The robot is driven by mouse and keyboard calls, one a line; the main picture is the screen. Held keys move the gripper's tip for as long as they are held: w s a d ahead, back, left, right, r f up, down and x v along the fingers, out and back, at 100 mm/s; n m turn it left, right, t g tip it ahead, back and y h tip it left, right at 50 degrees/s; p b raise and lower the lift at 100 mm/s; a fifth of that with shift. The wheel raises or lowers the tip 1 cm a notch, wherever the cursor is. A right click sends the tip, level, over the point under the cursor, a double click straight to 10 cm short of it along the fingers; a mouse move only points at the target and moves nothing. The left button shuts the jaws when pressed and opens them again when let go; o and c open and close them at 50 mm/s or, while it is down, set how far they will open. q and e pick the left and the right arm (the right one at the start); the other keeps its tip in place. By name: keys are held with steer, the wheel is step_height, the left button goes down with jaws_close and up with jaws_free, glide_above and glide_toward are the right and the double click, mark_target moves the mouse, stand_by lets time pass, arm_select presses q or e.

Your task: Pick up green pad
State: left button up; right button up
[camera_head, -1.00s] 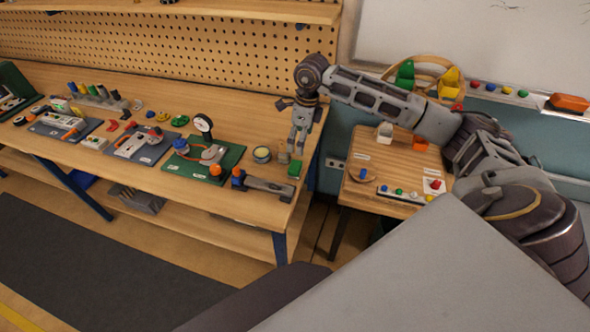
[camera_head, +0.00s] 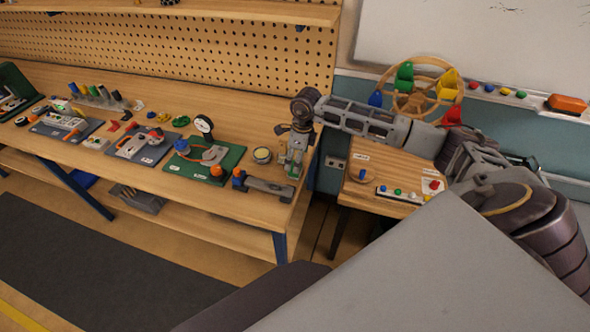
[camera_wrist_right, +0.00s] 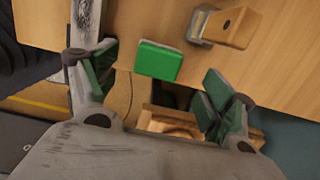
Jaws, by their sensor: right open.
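The green pad (camera_wrist_right: 158,61) is a small flat green block near the bench edge in the right wrist view. It lies ahead of my right gripper (camera_wrist_right: 160,76), between the lines of its two spread fingers, which have green inner faces. The fingers look apart from the pad and hold nothing. In the head view my right gripper (camera_head: 294,168) points down over the right end of the wooden bench and hides the pad. My left gripper is not in view.
A grey clamp-like tool (camera_head: 262,187) lies by the bench's front edge, and a round tin (camera_head: 262,155) and a green board with a gauge (camera_head: 204,160) stand left of the gripper. A small side table (camera_head: 400,170) is to the right. A grey and wooden block (camera_wrist_right: 232,27) sits right of the pad.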

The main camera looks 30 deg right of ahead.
stand_by(0.3)
steer(key=shift+a+f+p, duration=0.2)
steer(key=shift+f+p, duration=0.55)
steer(key=shift+f, duration=1)
steer(key=shift+w+f, duration=0.15)
steer(key=shift+f, duration=0.7)
steer(key=c, duration=1.1)
